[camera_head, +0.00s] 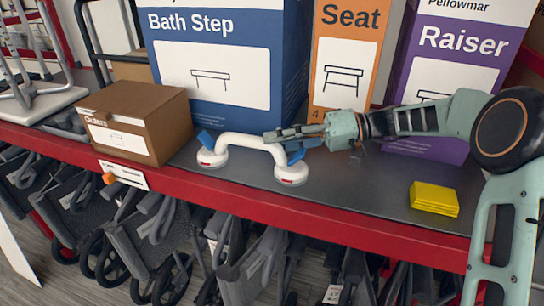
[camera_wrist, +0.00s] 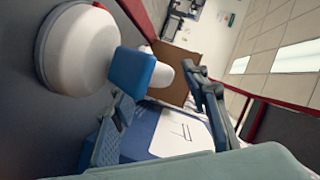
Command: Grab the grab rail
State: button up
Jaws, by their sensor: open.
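The grab rail (camera_head: 250,143) is a white handle with two round suction feet and blue levers. It stands on the dark shelf top (camera_head: 345,183), between the brown box and the orange box. My gripper (camera_head: 272,134) reaches in from the right with its fingers pointing left, at the rail's right end. It is open. In the wrist view, one round white foot (camera_wrist: 82,48) and a blue lever (camera_wrist: 132,72) are close by, near the finger on the left side of my gripper (camera_wrist: 160,88). I cannot tell whether the fingers touch the rail or surround its bar.
A brown box (camera_head: 136,120) is left of the rail. A blue Bath Step box (camera_head: 224,105), an orange Seat box (camera_head: 342,100) and a purple Raiser box (camera_head: 425,155) stand behind. A yellow pad (camera_head: 434,198) lies right. The shelf has a red front edge (camera_head: 300,208).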

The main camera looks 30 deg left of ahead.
jog(key=shift+x, duration=0.95)
grip_shut()
